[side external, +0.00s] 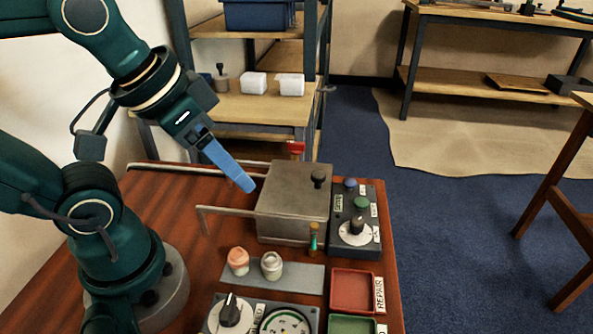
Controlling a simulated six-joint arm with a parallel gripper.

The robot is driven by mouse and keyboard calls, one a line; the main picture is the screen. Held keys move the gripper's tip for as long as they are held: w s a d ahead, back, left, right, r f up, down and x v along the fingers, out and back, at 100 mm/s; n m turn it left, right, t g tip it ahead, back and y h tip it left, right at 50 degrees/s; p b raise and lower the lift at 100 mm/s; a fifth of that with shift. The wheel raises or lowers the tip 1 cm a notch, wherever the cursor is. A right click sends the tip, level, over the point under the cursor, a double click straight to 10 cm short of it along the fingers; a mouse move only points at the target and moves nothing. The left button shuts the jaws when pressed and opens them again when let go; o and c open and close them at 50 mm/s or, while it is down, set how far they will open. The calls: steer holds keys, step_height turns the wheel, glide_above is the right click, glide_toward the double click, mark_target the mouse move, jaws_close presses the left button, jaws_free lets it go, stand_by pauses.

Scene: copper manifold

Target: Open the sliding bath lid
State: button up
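The bath (285,222) is a grey metal box on the red-brown table. Its flat sliding lid (290,177) lies over the top and looks closed. A dark knob (318,177) stands upright near the lid's right edge. Thin rails (225,210) reach out from the box to the left. My gripper (247,186) has blue fingers and points down to the right. Its tips are by the lid's left edge, apart from the knob. The fingers overlap in this view, so I cannot tell whether they are open or whether they touch the lid.
A control box (355,228) with a dial and buttons stands right of the bath. In front are two small jars (271,265) on a grey strip, a red tray (356,290), a green tray (352,326) and a dial panel (262,316). A shelf (250,108) stands behind.

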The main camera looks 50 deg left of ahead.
steer(key=w+r, duration=0.3)
steer(key=g, duration=0.5)
glide_above(319, 173)
step_height(319, 173, down, 6)
steer(key=shift+r, duration=0.2)
steer(key=shift+f, duration=2.7)
jaws_close()
steer(key=shift+r, duration=0.1)
